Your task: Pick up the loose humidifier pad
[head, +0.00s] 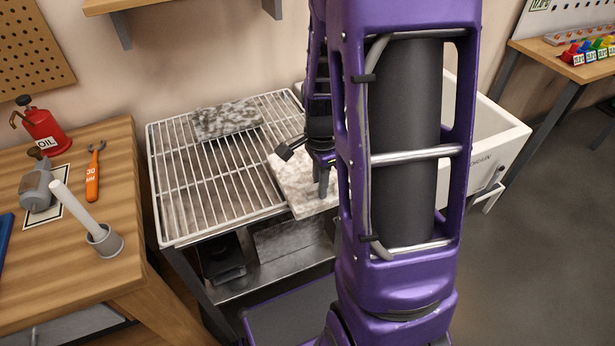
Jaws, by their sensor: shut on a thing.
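A pale, mottled slab, which looks like the humidifier pad (293,188), is at the right side of the wire rack (165,222). My gripper (323,187) points down at its right part and is shut on it. My arm hides the pad's right end, and I cannot tell whether the pad rests on the rack or is just above it. A second, greyer mottled block (227,120) lies on the rack towards the back, apart from my gripper.
A white drain sink (507,135) stands right of my arm. A wooden bench (125,145) at left holds a red oil can (43,130), an orange tool (93,175) and a grey cup with a white rod (104,240). Dark items (222,262) sit below the rack.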

